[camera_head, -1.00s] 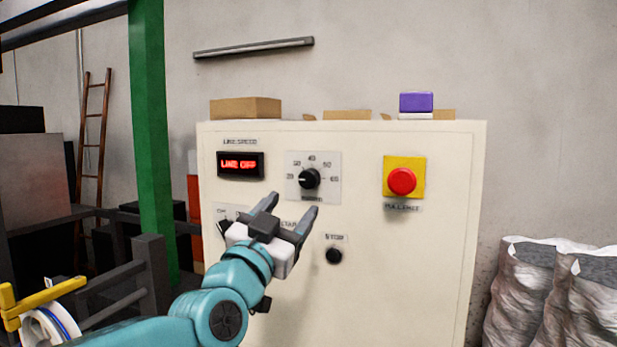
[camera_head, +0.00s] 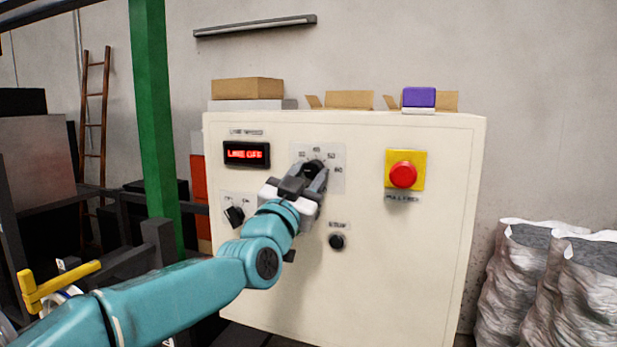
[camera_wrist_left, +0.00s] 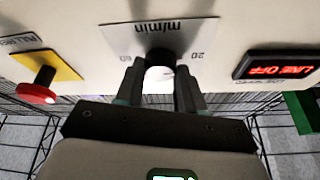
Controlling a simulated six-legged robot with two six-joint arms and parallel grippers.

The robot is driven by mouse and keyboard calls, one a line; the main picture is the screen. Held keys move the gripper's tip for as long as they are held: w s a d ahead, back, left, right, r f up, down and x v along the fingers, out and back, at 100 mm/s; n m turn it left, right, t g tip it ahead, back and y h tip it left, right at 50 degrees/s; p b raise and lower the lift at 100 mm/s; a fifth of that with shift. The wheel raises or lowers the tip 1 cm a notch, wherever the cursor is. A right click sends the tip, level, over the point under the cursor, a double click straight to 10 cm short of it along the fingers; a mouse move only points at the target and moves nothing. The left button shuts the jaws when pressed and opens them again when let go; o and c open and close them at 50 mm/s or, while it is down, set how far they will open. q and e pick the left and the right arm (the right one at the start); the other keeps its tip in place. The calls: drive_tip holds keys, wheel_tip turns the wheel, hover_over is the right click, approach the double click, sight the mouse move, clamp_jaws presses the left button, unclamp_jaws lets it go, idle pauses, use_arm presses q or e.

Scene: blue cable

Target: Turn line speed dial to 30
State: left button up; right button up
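The line speed dial (camera_head: 314,166) is a black knob on a pale scale plate (camera_head: 336,184) on the cream control cabinet. In the head view my left gripper (camera_head: 313,176) is in front of it, hiding most of the knob and the left part of the scale. In the left wrist view the dial (camera_wrist_left: 160,58) sits between the tips of my left gripper (camera_wrist_left: 160,72). The fingers are apart, one on each side, with no clear contact. The pointer cannot be read. The red display (camera_head: 246,154) reads LINE OFF. My right gripper is not in view.
A red button on a yellow plate (camera_head: 403,174) is to the right of the dial. A black switch (camera_head: 234,215) and a black stop button (camera_head: 337,241) are lower. Boxes (camera_head: 247,90) stand on the cabinet. Sacks (camera_head: 545,290) are at right, a green post (camera_head: 153,120) at left.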

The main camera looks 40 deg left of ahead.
use_arm(q)
drive_tip(key=shift+a+f+m+h+b, duration=0.1)
drive_tip(key=shift+m+h+b, duration=0.4)
drive_tip(key=shift+m+b, duration=0.55)
drive_tip(key=shift+m+h, duration=0.4)
drive_tip(key=shift+m, duration=0.65)
drive_tip(key=shift+a+r+m+h, duration=0.1)
drive_tip(key=shift+r+m+h, duration=0.15)
drive_tip(key=shift+m, duration=0.35)
drive_tip(key=shift+a+r+m+h, duration=0.15)
drive_tip(key=shift+m+h, duration=0.2)
drive_tip(key=shift+m, duration=0.25)
drive_tip(key=shift+d+r+m+g+h+p, duration=0.1)
drive_tip(key=shift+m+g+h+p, duration=0.2)
drive_tip(key=shift+m+h+p, duration=0.55)
drive_tip(key=shift+s+m+g+h+p, duration=0.1)
drive_tip(key=shift+m+g+h+p, duration=0.2)
drive_tip(key=shift+m+p, duration=1.15)
drive_tip(key=shift+m, duration=0.5)
